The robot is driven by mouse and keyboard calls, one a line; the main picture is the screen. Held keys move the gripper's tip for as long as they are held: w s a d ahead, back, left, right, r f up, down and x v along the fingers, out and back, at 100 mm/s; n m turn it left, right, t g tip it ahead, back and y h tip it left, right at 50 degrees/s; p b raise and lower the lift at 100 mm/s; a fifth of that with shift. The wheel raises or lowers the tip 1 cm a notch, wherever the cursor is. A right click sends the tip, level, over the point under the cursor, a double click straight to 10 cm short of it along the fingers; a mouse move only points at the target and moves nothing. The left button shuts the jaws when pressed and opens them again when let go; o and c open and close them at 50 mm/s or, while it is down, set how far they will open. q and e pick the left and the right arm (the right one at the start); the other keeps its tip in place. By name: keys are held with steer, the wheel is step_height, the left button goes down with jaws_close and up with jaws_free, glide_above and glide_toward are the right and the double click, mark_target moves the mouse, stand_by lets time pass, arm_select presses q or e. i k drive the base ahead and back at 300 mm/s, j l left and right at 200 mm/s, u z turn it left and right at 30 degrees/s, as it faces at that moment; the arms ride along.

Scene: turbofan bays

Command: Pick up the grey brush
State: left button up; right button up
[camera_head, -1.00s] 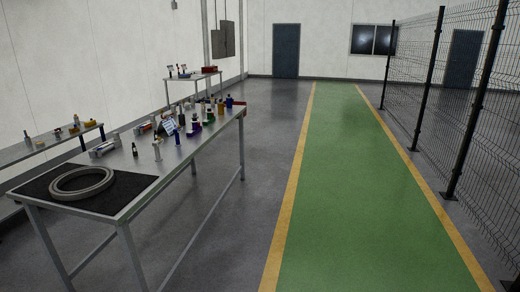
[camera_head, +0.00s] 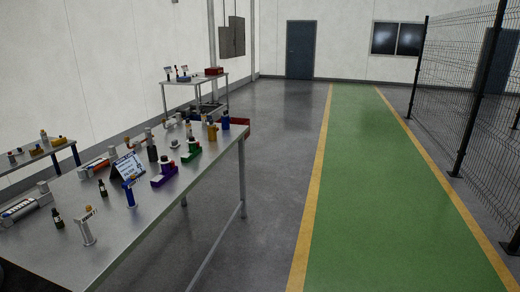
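A grey upright item with a tan top and a label, which looks like the grey brush (camera_head: 87,229), stands near the front edge of the long metal table (camera_head: 155,228). Neither of my grippers is in view.
A sign (camera_head: 127,167), a purple item (camera_head: 164,175), a green item (camera_head: 191,152) and several bottles stand farther along the table. Another table (camera_head: 190,83) stands behind. The green walkway (camera_head: 345,210) is clear, with a wire fence (camera_head: 460,95) on its right.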

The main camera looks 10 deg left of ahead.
mark_target(148, 133)
steer(key=i+u, duration=0.15)
steer(key=i, duration=0.3)
steer(key=i+l+u, duration=0.2)
steer(key=i, duration=0.25)
steer(key=i+l+u, duration=0.15)
steer(key=i, duration=0.25)
steer(key=i+l+u, duration=0.2)
steer(key=i+u, duration=0.2)
steer(key=i+l+u, duration=0.75)
steer(key=k+j, duration=0.05)
steer(key=k, duration=0.05)
